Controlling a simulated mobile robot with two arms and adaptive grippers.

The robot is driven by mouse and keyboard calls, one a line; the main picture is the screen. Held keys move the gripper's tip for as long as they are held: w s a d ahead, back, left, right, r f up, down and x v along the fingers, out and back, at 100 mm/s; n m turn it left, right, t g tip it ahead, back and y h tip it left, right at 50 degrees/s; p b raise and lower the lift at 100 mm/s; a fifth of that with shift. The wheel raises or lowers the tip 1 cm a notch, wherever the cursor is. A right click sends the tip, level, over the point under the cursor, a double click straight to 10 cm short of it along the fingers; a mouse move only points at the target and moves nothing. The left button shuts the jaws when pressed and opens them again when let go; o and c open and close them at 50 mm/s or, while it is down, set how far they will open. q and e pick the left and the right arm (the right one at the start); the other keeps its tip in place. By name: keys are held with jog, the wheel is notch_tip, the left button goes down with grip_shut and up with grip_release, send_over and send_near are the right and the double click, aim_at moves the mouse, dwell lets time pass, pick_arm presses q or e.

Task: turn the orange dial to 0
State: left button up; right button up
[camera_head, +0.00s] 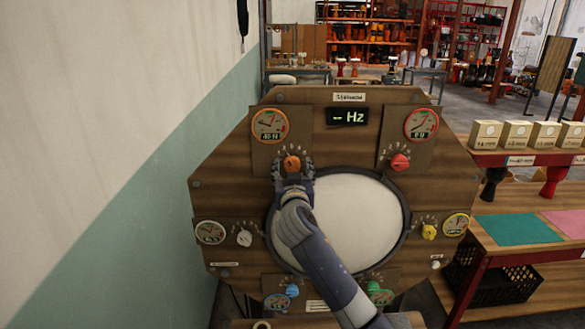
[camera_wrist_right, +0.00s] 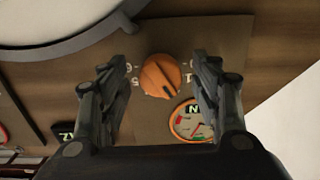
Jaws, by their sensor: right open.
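The orange dial (camera_head: 292,164) is on the upper left of a wooden octagonal panel (camera_head: 215,185), below a round gauge (camera_head: 270,124) whose box reads about "40 N". In the right wrist view the orange dial (camera_wrist_right: 161,76) shows between my fingers, with a dark line across its face and printed numbers around it. My right gripper (camera_head: 292,172) is at the dial. In the wrist view its fingers (camera_wrist_right: 160,85) are open, one on each side of the dial, with gaps that show no clear contact. The dial's exact reading is too small to tell. My left gripper is not in view.
A red dial (camera_head: 400,162), white dial (camera_head: 244,238), yellow dial (camera_head: 429,231), blue dial (camera_head: 292,290) and green dial (camera_head: 374,287) surround the pale drumhead (camera_head: 360,215). A display (camera_head: 348,117) reads "-- Hz". A wall stands left; a red-framed bench (camera_head: 480,250) stands right.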

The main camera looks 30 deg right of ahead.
jog(key=shift+w, duration=0.1)
jog(key=c, duration=1.1)
jog(key=shift+o, duration=0.2)
jog(key=shift+n, duration=0.3)
jog(key=n+p, duration=0.2)
jog(key=n, duration=0.3)
jog(key=shift+r+n, duration=0.15)
jog(key=shift+n, duration=0.15)
jog(key=n+p, duration=0.2)
jog(key=n, duration=0.3)
jog(key=shift+d+n+p, duration=0.1)
jog(key=shift+n+p, duration=0.2)
jog(key=shift+p, duration=0.1)
jog(key=o, duration=1.1)
jog(key=shift+c, duration=0.2)
